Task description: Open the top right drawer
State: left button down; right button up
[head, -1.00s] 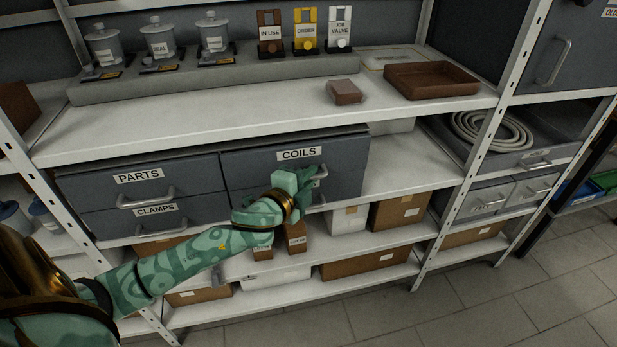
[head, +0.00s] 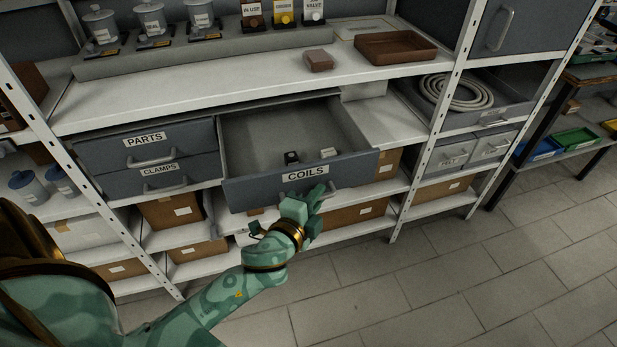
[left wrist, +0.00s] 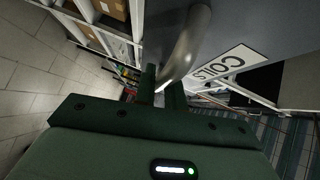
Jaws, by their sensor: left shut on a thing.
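The top right drawer (head: 250,188), grey with a COILS label, stands pulled well out of its cabinet in the head view. Its inside shows, with two small dark and white items (head: 292,157) (head: 328,154) near the front. My left gripper (head: 318,195) is at the drawer front, just below the label. In the left wrist view its fingers (left wrist: 168,92) are shut on the metal bar handle (left wrist: 188,45), beside the COILS label (left wrist: 225,65). In the head view the gripper mostly hides the handle. My right gripper is not in view.
The closed PARTS drawer (head: 150,140) and CLAMPS drawer (head: 165,177) are at left. Cardboard boxes (head: 170,211) stand on the shelf below. A shelf upright (head: 425,150) stands to the right. Floor (head: 450,270) in front is clear.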

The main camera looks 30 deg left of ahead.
pick_arm(q)
jog(key=shift+s+d, duration=0.8)
jog(key=shift+d, duration=0.1)
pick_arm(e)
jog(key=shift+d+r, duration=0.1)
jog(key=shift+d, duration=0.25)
pick_arm(q)
jog(key=c, duration=1.7)
grip_release()
jog(key=shift+c, duration=0.2)
